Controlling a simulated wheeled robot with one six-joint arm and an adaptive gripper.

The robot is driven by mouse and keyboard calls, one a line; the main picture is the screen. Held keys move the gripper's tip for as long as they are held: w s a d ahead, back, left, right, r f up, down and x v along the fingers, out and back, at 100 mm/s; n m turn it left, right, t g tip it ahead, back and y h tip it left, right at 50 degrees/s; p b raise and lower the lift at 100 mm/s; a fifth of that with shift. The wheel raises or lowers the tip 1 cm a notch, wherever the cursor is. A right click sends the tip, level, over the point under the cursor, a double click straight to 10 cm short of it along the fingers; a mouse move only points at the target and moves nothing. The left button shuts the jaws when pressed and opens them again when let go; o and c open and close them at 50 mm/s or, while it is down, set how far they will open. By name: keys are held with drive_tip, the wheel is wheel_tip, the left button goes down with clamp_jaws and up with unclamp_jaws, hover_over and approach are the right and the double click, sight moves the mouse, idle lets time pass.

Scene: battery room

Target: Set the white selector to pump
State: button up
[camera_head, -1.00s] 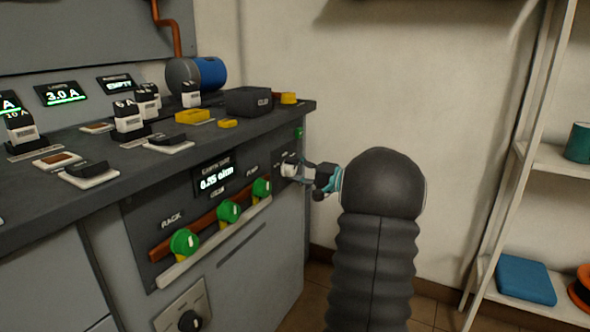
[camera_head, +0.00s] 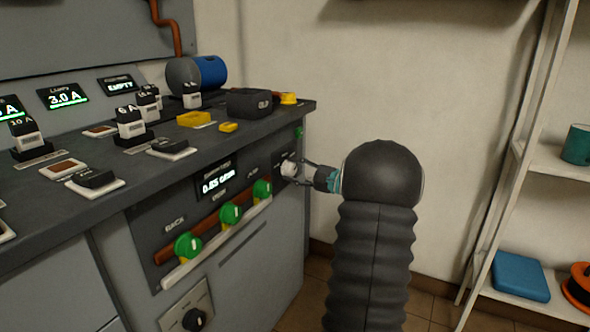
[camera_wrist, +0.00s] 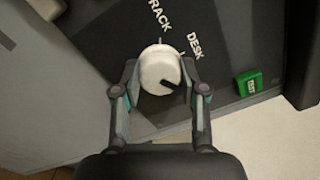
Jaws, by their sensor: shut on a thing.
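The white selector (camera_wrist: 158,66) is a round knob on a dark panel in the wrist view. It also shows at the right end of the bench front in the head view (camera_head: 288,168). Its black pointer mark points to the lower right in the wrist view, past the DESK tick. The labels RACK and DESK are readable above and right of it; no pump label is readable by the knob. My gripper (camera_wrist: 160,74) is shut on the selector, one finger on each side. It also shows in the head view (camera_head: 305,170), reaching in from the right.
Several green knobs (camera_head: 188,246) line the bench front left of the selector. A small green block (camera_wrist: 249,82) is on the panel right of the knob. A white shelf (camera_head: 560,160) stands at the right.

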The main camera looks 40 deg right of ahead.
idle(0.3)
drive_tip(key=o, duration=1.1)
drive_tip(key=shift+o, duration=0.2)
drive_tip(key=v, duration=1.2)
